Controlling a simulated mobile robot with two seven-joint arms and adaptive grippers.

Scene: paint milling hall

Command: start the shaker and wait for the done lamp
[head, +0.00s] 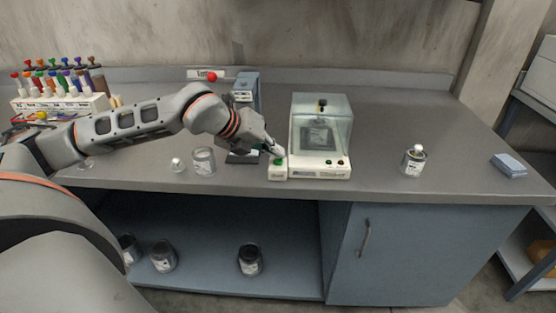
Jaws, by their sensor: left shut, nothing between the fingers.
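The shaker (336,171) is a white machine with a clear cover, standing on the grey bench. A dark-lidded container (319,132) is inside under the cover. A small white box with a green start button (278,161) sits at the shaker's front left. My left gripper (277,152) is shut and empty, its tips right at the green button; I cannot tell whether they touch it. Small indicators (334,162) are on the shaker's front right; they are too small to tell if one is lit. My right gripper is out of view.
A glass jar (203,161) stands left of my gripper, and a blue-grey device (246,88) stands behind it. A rack of coloured-top bottles (62,102) is at the far left. Bench between shaker and can is clear.

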